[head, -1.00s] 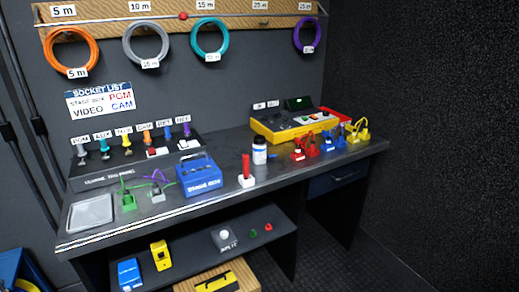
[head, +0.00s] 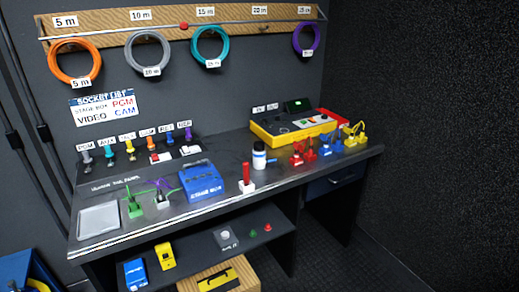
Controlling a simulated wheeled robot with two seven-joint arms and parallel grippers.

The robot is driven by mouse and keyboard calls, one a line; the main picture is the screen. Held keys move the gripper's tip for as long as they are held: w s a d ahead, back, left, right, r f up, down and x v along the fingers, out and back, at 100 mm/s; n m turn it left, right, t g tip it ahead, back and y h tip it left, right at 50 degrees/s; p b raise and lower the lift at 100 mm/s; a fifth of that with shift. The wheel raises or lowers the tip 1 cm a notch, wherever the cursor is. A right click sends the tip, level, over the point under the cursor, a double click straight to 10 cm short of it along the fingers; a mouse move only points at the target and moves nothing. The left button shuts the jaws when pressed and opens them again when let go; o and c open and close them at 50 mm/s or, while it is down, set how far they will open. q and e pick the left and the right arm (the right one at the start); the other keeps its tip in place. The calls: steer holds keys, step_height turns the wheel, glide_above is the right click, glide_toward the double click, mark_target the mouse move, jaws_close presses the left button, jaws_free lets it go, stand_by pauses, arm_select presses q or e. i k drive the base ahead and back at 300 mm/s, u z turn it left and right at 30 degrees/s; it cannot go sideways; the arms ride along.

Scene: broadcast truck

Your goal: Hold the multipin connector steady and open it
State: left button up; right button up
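Neither of my grippers is in the head view. No thing is marked as the multipin connector, and I cannot tell which one it is. Small cabled plugs stand on the desk: green (head: 135,208) and grey (head: 162,199) ones at the left, and red (head: 298,155), blue (head: 326,148) and yellow (head: 357,138) ones at the right. Whether any is open is too small to tell. A blue stage box (head: 202,182) stands right of the grey plug.
The dark desk (head: 225,212) has a grey tray (head: 99,220) at its left end and a yellow-edged console (head: 290,127) at the back. A lower shelf (head: 200,252) holds small boxes. Coloured cable coils, such as the orange one (head: 76,63), hang above. Floor at right is clear.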

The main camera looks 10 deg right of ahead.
mark_target(260, 161)
steer(key=z, duration=1.65)
steer(key=i, duration=2.45)
steer(key=u, duration=2.9)
